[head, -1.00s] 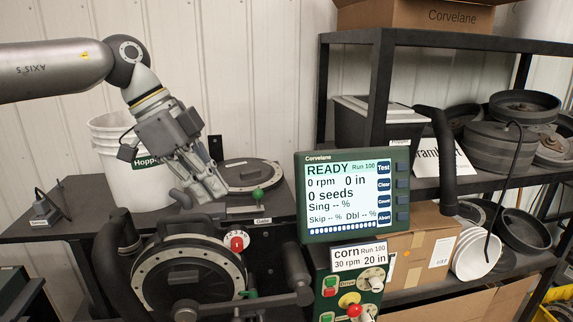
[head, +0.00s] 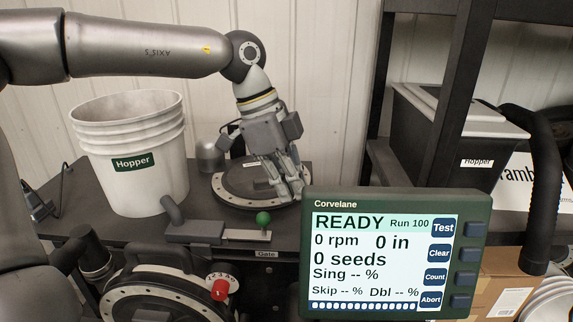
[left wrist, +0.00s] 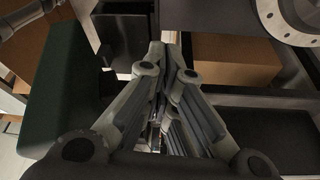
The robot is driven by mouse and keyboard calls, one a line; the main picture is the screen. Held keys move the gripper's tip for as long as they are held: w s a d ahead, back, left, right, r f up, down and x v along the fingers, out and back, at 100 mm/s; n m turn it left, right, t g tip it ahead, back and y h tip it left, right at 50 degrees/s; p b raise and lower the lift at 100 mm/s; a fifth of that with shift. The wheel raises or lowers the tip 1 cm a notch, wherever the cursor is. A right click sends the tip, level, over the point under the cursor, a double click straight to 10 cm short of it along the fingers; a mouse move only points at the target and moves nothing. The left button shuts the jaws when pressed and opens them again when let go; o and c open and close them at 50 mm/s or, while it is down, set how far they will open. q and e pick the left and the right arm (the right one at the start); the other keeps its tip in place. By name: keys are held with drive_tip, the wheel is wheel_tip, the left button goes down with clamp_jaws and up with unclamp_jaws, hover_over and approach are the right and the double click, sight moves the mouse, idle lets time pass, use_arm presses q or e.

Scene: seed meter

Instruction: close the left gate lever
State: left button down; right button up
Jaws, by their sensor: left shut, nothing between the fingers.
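The gate lever shows in the head view as a green ball knob (head: 263,218) on a flat pale strip (head: 246,235), above a "Gate" label. The strip lies beside a dark grey block on the black bench top. My left gripper (head: 297,196) is in the head view with its fingers pointing down, to the right of the knob and apart from it in the picture. Its fingers are together and empty. In the left wrist view the closed fingers (left wrist: 166,52) also show, and I cannot make out the knob there. My right gripper is not in view.
The monitor (head: 478,210) reading "READY" stands just right of the lever. A white hopper bucket (head: 135,185) is at the left, and a round dark disc (head: 235,192) lies behind the knob. A red dial (head: 220,289) and the meter housing (head: 125,287) are in front.

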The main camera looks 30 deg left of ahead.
use_arm(q)
drive_tip(key=x, duration=0.1)
drive_tip(key=p+x, duration=0.1)
drive_tip(key=x, duration=0.3)
drive_tip(key=shift+w+f+p, duration=0.1)
drive_tip(key=shift+w+p, duration=0.25)
drive_tip(key=a+p, duration=0.1)
drive_tip(key=s+a+p, duration=0.1)
drive_tip(key=a, duration=0.1)
drive_tip(key=shift+f, duration=0.1)
drive_tip(key=shift+s+a, duration=0.25)
drive_tip(key=shift+a+f, duration=0.15)
drive_tip(key=shift+a, duration=0.05)
drive_tip(key=shift+f, duration=0.1)
drive_tip(key=shift+w+d, duration=0.1)
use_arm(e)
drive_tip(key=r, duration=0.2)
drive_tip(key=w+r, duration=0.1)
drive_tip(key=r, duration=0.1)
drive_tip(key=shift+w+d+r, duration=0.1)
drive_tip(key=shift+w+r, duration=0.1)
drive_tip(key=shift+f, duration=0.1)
